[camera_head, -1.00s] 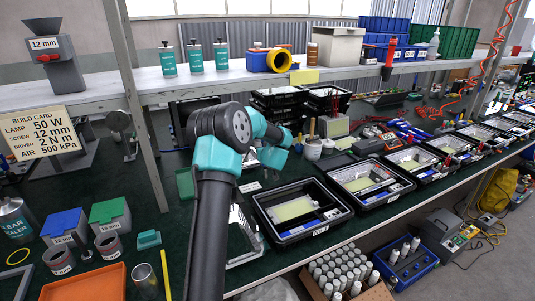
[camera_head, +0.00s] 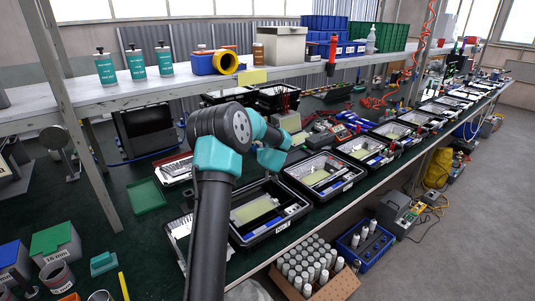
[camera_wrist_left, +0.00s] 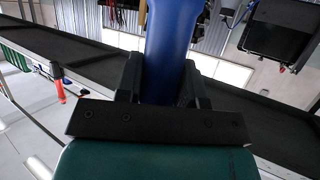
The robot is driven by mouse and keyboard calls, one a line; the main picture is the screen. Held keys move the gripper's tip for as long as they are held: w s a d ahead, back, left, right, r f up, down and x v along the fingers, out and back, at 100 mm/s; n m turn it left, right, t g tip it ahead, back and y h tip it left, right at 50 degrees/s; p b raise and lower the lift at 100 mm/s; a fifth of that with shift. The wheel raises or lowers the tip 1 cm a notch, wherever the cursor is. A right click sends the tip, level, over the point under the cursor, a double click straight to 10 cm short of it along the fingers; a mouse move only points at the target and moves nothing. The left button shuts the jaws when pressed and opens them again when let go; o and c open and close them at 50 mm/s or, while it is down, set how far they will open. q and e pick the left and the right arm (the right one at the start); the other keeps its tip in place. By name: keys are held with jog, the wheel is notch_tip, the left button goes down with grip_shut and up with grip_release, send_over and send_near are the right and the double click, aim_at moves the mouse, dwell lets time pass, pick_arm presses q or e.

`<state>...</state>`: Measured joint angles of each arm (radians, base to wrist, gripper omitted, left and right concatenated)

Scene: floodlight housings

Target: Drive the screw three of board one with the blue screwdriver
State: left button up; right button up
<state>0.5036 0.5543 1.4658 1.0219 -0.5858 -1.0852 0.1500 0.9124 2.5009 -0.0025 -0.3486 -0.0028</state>
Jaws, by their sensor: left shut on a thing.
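My left gripper (camera_wrist_left: 160,88) is shut on the blue screwdriver (camera_wrist_left: 172,40) in the left wrist view. Its thick blue handle stands between the two black fingers, and its tip is out of frame. In the head view my left arm rises from the bottom, and its gripper and the screwdriver cannot be made out there. The nearest black floodlight housing (camera_head: 240,243), with a pale yellow-green board (camera_head: 252,208) inside, lies right of the arm. Which board is board one, and its screw three, I cannot tell. My right gripper is not in view.
More black housings (camera_head: 352,182) run in a row along the green bench. A shelf (camera_head: 180,86) with bottles and bins spans above. A box of white cylinders (camera_head: 335,285) and a blue crate (camera_head: 374,250) stand below the front edge. A green tray (camera_head: 146,196) lies left.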

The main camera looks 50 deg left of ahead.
aim_at(268, 171)
pick_arm(q)
jog(key=shift+f, duration=4.95)
dwell(2.0)
jog(key=shift+r, duration=0.15)
